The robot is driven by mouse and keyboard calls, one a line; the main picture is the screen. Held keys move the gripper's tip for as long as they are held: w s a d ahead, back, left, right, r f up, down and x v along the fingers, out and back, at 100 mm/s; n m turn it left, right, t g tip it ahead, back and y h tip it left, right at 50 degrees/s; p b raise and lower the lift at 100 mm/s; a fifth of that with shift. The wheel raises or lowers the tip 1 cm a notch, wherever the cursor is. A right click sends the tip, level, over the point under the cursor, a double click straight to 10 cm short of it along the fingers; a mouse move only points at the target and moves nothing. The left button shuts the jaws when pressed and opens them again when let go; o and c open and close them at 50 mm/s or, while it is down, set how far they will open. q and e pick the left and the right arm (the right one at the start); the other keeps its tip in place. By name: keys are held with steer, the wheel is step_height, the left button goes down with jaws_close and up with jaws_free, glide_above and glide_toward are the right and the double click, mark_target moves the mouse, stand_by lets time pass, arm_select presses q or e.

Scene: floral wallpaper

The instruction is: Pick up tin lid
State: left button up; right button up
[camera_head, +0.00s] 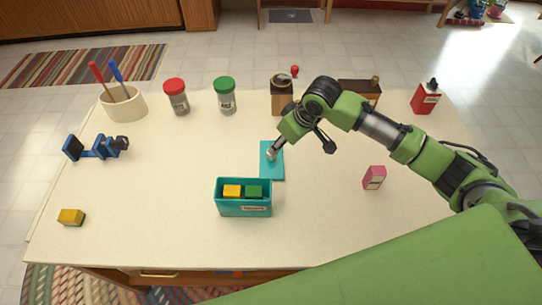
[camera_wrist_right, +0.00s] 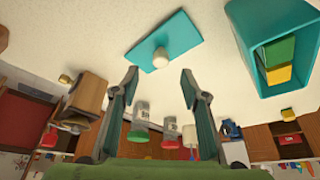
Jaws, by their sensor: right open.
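The tin lid (camera_head: 271,172) is a flat teal plate lying on the table behind the teal tin (camera_head: 244,208). In the right wrist view the lid (camera_wrist_right: 175,35) has a pale round knob (camera_wrist_right: 160,58). My right gripper (camera_head: 301,141) is open above the table, beside and over the lid. In the wrist view the right gripper's fingers (camera_wrist_right: 159,75) are spread, with the knob just beyond the gap between their tips; nothing is held. The tin is open and holds a yellow block and a green block. My left gripper is not in view.
A pink box (camera_head: 374,178) stands to the right, and a yellow block (camera_head: 71,217) lies front left. Two jars (camera_head: 177,98), a tool crock (camera_head: 123,104), a wooden grinder (camera_head: 282,97) and a red can (camera_head: 425,98) line the back. A blue clamp-like object (camera_head: 97,147) is at left.

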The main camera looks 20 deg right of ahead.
steer(key=x, duration=0.4)
steer(key=shift+r, duration=0.1)
steer(key=shift+w, duration=0.2)
steer(key=shift+a+p+x, duration=0.2)
steer(key=shift+p+x, duration=0.25)
steer(key=shift+x, duration=0.45)
steer(key=x, duration=0.3)
steer(key=shift+w+a, duration=0.1)
steer(key=shift+w, duration=0.05)
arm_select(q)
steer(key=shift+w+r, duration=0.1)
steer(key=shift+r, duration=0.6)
arm_select(e)
jaws_close()
